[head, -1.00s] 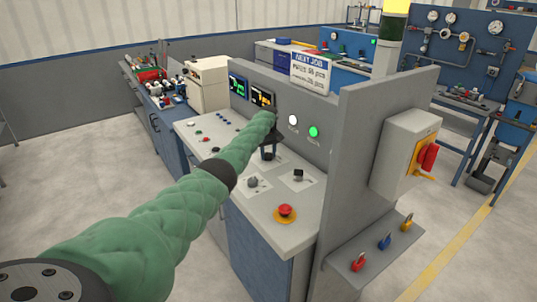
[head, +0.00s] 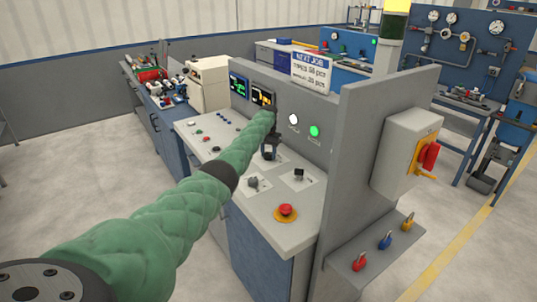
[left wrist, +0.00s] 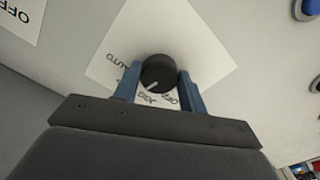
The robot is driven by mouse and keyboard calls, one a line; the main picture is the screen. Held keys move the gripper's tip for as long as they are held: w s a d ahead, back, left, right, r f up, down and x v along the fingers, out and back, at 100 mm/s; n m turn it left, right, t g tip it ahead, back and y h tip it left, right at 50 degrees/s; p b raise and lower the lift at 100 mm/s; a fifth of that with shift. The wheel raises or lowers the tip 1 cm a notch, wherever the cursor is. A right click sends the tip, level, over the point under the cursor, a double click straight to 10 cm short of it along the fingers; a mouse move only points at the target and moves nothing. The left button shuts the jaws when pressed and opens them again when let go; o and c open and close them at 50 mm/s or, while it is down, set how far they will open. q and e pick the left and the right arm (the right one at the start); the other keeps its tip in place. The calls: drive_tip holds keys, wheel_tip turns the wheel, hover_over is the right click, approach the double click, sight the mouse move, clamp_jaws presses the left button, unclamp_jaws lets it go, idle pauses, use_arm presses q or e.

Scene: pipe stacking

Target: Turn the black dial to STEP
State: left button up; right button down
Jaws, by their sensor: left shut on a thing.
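The black dial (left wrist: 158,72) is round, on a white label plate (left wrist: 205,40) of the grey panel, in the left wrist view. Its white pointer mark faces toward the lower left of the picture. The lettering around it is upside down; AUTO stands at its left, and the words below it are partly covered and hard to read. My left gripper (left wrist: 159,80) has its two blue fingers on either side of the dial, shut on it. My right gripper is not seen.
An upright grey panel (head: 350,180) bounds the console's right. A NEXT JOB sign (head: 311,70) stands behind.

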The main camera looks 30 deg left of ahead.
use_arm(q)
drive_tip(key=shift+w+a+r+m, duration=0.1)
drive_tip(key=shift+r+m, duration=0.1)
drive_tip(key=shift+m, duration=0.7)
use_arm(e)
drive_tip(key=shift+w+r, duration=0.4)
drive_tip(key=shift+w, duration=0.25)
use_arm(q)
drive_tip(key=shift+r, duration=0.1)
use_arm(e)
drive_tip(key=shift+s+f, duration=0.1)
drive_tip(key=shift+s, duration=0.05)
use_arm(q)
drive_tip(key=o, duration=0.9)
drive_tip(key=shift+o, duration=0.3)
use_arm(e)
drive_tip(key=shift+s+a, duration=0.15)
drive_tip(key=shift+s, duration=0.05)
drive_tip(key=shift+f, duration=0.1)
